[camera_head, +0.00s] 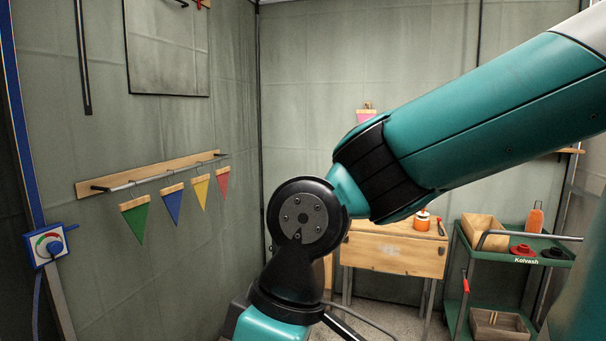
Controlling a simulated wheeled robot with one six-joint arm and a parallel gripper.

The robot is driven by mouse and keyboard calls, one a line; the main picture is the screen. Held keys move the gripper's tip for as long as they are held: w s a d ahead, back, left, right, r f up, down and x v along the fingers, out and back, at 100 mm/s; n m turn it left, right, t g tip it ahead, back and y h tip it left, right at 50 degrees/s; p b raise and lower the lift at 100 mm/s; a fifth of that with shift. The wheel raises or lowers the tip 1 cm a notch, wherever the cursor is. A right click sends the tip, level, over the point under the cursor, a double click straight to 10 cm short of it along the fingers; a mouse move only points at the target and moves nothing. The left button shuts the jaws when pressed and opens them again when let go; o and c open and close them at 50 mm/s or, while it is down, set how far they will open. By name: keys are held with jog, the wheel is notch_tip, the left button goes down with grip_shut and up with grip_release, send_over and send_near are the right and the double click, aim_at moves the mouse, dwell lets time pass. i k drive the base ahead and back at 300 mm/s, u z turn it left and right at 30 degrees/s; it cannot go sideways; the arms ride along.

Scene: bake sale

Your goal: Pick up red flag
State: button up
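The red flag (223,182) is a small triangular pennant with a wooden top strip. It hangs point down at the right end of a rail (150,177) on the left wall. Blue (173,204), yellow (201,190) and green (136,220) flags hang to its left on the same rail. My arm crosses the middle and right of the view, to the right of the red flag, and does not cover it. My gripper is not in view.
A wooden desk (392,253) stands behind my arm with an orange-and-white container (422,219) on it. A green cart (515,262) at right holds a wooden box, an orange bottle and small items. A pink piece (365,116) on the back wall is partly hidden. A blue dial box (50,244) is at left.

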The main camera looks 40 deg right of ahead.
aim_at(222, 174)
jog(key=z, duration=1.25)
jog(key=i, duration=3.2)
jog(key=u, duration=1.1)
jog(key=i, duration=0.25)
jog(key=u, duration=0.1)
